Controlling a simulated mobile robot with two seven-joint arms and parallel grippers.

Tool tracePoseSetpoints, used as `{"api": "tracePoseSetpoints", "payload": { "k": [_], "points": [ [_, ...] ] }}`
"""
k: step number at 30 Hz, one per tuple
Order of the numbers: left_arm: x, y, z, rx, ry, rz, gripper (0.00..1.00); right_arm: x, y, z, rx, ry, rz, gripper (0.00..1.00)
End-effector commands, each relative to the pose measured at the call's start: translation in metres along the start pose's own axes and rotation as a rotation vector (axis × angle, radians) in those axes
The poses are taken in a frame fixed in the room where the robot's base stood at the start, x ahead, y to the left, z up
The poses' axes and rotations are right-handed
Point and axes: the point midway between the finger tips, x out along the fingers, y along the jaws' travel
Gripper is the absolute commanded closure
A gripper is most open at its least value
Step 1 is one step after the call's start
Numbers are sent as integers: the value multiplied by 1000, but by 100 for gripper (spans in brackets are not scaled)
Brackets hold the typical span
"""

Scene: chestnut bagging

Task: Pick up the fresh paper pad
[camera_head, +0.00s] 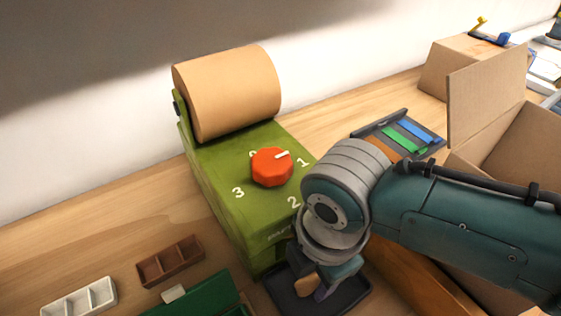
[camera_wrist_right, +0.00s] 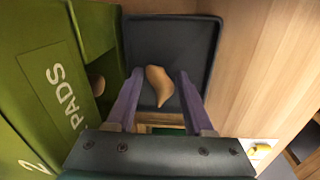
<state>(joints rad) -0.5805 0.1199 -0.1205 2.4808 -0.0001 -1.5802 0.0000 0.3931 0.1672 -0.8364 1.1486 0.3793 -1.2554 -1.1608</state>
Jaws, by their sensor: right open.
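A tan, curved paper pad (camera_wrist_right: 158,85) lies in a dark grey tray (camera_wrist_right: 205,45) in the right wrist view. The tray also shows in the head view (camera_head: 352,296) at the foot of the green pad machine (camera_head: 215,185), with part of the tan pad (camera_head: 306,286) visible. My right gripper (camera_head: 326,278) points down over the tray. Its purple fingers are open on either side of the pad in the wrist view, with gaps showing. The machine bears a brown paper roll (camera_head: 228,92) and an orange knob (camera_head: 272,166). My left gripper is not in view.
A cardboard box (camera_head: 485,100) stands open at the right, partly behind my right arm. A rack with coloured strips (camera_head: 405,135) lies behind the arm. Brown (camera_head: 170,262) and white (camera_head: 78,300) divided trays sit at the lower left.

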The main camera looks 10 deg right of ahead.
Motion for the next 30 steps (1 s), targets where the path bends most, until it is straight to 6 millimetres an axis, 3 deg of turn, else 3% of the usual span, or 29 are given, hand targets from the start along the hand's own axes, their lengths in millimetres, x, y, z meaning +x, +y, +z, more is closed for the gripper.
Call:
{"api": "tracePoseSetpoints", "payload": {
  "k": [5,18,30],
  "points": [
    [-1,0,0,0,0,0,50,-1,0,0,0,0,1,50],
    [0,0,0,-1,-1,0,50,-1,0,0,0,0,0,99],
    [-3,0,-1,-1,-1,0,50,-5,1,0,0,0,1,100]
  ]
}}
